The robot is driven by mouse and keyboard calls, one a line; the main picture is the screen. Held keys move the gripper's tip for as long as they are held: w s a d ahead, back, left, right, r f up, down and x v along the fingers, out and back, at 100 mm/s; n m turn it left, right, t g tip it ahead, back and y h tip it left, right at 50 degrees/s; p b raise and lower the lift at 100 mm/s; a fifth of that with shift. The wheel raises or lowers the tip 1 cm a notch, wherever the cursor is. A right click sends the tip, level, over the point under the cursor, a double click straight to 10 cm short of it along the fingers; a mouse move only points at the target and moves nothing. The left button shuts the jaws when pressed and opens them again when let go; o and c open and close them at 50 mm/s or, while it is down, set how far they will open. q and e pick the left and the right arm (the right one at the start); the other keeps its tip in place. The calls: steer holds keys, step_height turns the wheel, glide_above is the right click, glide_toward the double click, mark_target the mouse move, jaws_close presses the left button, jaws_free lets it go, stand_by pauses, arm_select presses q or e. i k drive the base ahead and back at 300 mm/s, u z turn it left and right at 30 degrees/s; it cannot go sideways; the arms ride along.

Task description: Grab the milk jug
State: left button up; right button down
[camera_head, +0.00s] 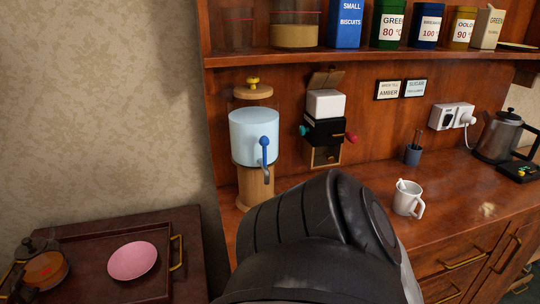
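A white cup-like vessel (407,198) with a handle on its right stands upright on the wooden counter (345,205), right of the middle. A light stick or spoon end shows at its rim. I cannot tell whether it is the milk jug; no other white vessel with a handle shows. A large dark link of my own arm fills the bottom middle, left of the white vessel, and hides part of the counter. No gripper fingers show in the head view.
A water dispenser (254,135) and a small grinder-like device (325,120) stand behind my arm. A kettle (500,135) and a blue holder (413,154) are at right. At lower left, a tray (85,255) holds a pink plate (132,260) and a glass teapot (45,268). Canisters line the shelf (375,54).

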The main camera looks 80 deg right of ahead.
mark_target(407, 194)
steer(key=u, duration=1.15)
steer(key=i, duration=0.8)
steer(key=z, duration=5)
steer(key=i, duration=0.5)
steer(key=z, duration=2)
steer(key=i, duration=1.75)
steer(key=u, duration=1.7)
